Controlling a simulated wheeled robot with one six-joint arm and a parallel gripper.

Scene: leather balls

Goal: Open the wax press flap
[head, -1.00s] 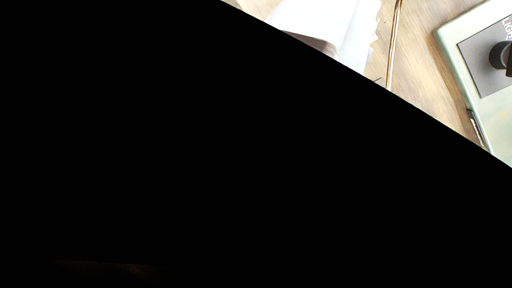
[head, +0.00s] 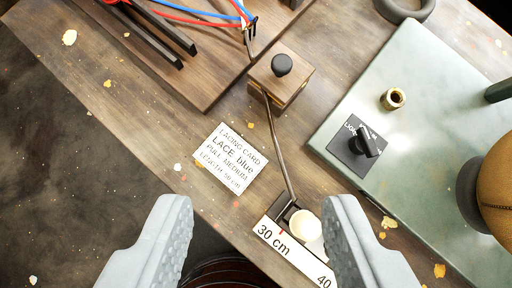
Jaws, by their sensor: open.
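I cannot make out a wax press flap in this view. My gripper (head: 258,235) is open and empty, its two pale grey ridged fingers wide apart at the bottom of the picture. Beyond them lies the wooden bench (head: 130,110). A small wooden block with a black knob (head: 282,66) stands at the upper middle; whether it is part of the press I cannot tell. A thin dark rod or cord (head: 277,150) runs from it down to a white round piece (head: 304,225) by the right finger.
A pale green machine plate (head: 420,90) fills the right, with a black dial (head: 362,142), a brass fitting (head: 393,98) and a brown leather ball (head: 498,185). A white lacing card (head: 231,158) and a 30–40 cm ruler strip (head: 290,252) lie on the bench. Red and blue laces (head: 205,18) are at the top.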

